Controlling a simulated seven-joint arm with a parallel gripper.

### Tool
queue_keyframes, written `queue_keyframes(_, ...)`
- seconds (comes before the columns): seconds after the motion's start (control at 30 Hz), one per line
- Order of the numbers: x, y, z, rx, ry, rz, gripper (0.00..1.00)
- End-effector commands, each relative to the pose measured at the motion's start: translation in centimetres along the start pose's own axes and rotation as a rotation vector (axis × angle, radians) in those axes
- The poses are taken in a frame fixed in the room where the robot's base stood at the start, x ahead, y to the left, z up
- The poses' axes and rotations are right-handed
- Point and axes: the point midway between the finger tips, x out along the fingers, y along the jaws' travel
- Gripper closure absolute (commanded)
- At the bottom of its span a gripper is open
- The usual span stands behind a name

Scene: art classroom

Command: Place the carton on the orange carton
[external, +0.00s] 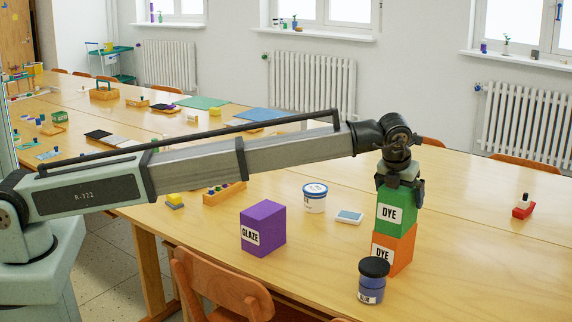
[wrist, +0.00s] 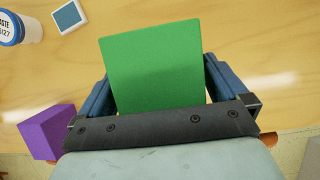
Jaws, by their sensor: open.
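A green carton (external: 398,211) labelled DYE stands upright on top of an orange carton (external: 402,247), also labelled DYE, and looks roughly lined up with it. My gripper (external: 399,182) is right above the green carton, pointing down, with its fingers at the carton's upper part. In the wrist view the green carton's top (wrist: 152,66) lies between the two blue fingers of my open gripper (wrist: 158,88). I cannot tell whether either finger touches it. The orange carton is not clearly visible in the wrist view.
A dark-lidded blue jar (external: 372,281) stands close in front of the orange carton. A purple GLAZE carton (external: 263,228), a white tub (external: 314,198) and a blue-and-white pad (external: 349,217) are to the left. A red item (external: 523,208) lies far right, with clear table between.

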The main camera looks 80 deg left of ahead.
Motion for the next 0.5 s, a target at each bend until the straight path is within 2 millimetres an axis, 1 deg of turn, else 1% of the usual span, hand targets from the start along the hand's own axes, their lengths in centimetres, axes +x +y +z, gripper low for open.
queue_keyframes(0.17,-1.3,0.0,0.1,0.0,-0.001,-0.001,0.0)
queue_keyframes(0.27,-2.9,0.0,0.1,0.001,-0.001,-0.001,0.0)
queue_keyframes(0.5,-7.5,0.0,0.1,0.0,-0.002,-0.002,0.0)
